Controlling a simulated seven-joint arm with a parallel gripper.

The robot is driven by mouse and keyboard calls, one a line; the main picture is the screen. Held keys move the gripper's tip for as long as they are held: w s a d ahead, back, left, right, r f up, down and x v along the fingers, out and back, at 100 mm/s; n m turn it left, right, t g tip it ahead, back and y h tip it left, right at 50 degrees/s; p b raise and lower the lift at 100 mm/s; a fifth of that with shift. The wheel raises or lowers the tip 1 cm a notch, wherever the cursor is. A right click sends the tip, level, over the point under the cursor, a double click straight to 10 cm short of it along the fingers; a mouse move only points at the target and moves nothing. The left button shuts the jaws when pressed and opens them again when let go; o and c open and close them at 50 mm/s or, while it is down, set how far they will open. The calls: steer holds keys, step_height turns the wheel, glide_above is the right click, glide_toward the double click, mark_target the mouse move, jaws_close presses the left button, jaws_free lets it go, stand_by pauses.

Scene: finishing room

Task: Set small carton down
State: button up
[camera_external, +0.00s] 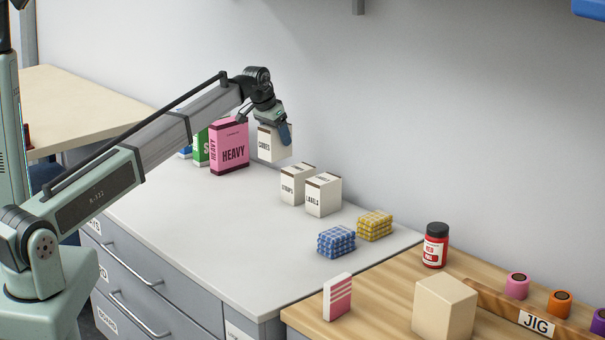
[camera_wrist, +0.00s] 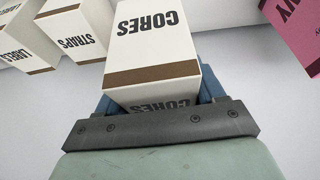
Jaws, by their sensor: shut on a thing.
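My gripper (camera_external: 284,133) is shut on a small white carton (camera_external: 270,146) marked CORES, at the back of the grey counter (camera_external: 215,215), near the wall. The carton looks upright; I cannot tell whether its base touches the counter. In the wrist view the CORES carton (camera_wrist: 152,45) sits between the blue fingers of my gripper (camera_wrist: 155,108), with its brown band towards the palm. Two similar white cartons, STRAPS (camera_external: 297,184) and LABELS (camera_external: 323,195), stand on the counter to its right, side by side.
A pink HEAVY box (camera_external: 229,147) stands close to the left of the held carton, with a green box (camera_external: 201,149) beyond. Blue (camera_external: 336,242) and yellow (camera_external: 375,225) checked bundles lie towards the counter's right end. The counter's front middle is clear.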

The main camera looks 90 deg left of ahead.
step_height(320, 180, up, 5)
steer(key=w+d+m, duration=0.2)
steer(key=w+d, duration=2)
steer(key=d, duration=0.4)
steer(key=w+d+m, duration=0.1)
steer(key=w+d, duration=0.3)
steer(key=d, duration=0.7)
steer(key=w+d+m+t+h, duration=0.1)
steer(key=w+d, duration=0.2)
steer(key=d, duration=0.8)
steer(key=w+d+m, duration=0.1)
steer(key=w+d, duration=0.3)
steer(key=d, duration=0.7)
steer(key=shift+s+d+f, duration=0.1)
steer(key=shift+d+f, duration=0.1)
steer(key=shift+f, duration=3.6)
steer(key=shift+s+d+f, duration=0.1)
steer(key=shift+d+f, duration=0.05)
steer(key=shift+f, duration=3.6)
steer(key=shift+f, duration=0.1)
